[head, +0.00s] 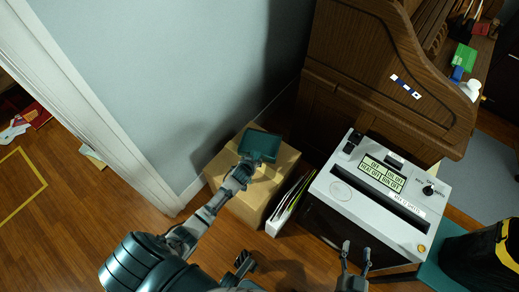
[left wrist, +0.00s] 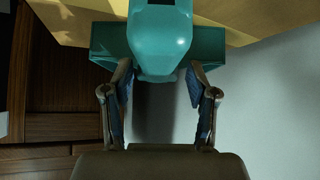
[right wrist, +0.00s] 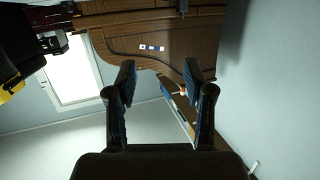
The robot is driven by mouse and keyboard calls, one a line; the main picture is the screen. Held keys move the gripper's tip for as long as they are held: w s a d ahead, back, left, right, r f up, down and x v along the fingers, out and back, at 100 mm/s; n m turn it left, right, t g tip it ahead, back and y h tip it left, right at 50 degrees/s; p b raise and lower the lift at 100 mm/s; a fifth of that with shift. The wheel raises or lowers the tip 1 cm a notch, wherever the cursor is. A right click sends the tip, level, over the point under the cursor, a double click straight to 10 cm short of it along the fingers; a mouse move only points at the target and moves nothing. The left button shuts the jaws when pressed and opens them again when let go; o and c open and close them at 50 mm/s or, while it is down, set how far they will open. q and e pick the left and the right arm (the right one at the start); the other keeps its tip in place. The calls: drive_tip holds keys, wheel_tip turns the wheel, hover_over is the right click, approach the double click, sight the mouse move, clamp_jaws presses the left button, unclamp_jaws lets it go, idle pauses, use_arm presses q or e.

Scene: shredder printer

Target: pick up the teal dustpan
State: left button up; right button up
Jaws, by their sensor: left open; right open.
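The teal dustpan (head: 260,145) lies on top of a cardboard box (head: 262,198) near the wall. My left gripper (head: 243,172) reaches to its near side. In the left wrist view the dustpan (left wrist: 160,40) extends toward the gripper (left wrist: 160,100), and its rounded end is between or just beyond the two spread fingers. Contact cannot be told. My right gripper (head: 355,257) is open and empty in front of the shredder printer. The right wrist view shows its spread fingers (right wrist: 160,90) with nothing between them.
A white machine (head: 378,195) with a display stands right of the box. White folders (head: 288,205) stand between them. A wooden roll-top desk (head: 385,75) is behind. A black bin (head: 480,260) is at far right. The pale wall (head: 180,90) is close behind the box.

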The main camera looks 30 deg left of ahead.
use_arm(q)
drive_tip(key=shift+d+b+x, duration=0.25)
drive_tip(key=shift+b+x, duration=0.3)
drive_tip(key=shift+x, duration=0.7)
drive_tip(key=shift+w+a, duration=0.1)
drive_tip(key=shift+a+f, duration=0.1)
drive_tip(key=shift+a, duration=0.05)
drive_tip(key=shift+c, duration=0.5)
drive_tip(key=shift+a, duration=0.1)
drive_tip(key=c, duration=0.4)
clamp_jaws()
drive_tip(key=shift+d, duration=0.2)
use_arm(e)
drive_tip(key=r+t, duration=0.1)
drive_tip(key=w+r+t, duration=0.1)
drive_tip(key=r+t, duration=0.1)
drive_tip(key=shift+r+y, duration=0.2)
drive_tip(key=shift+y, duration=0.2)
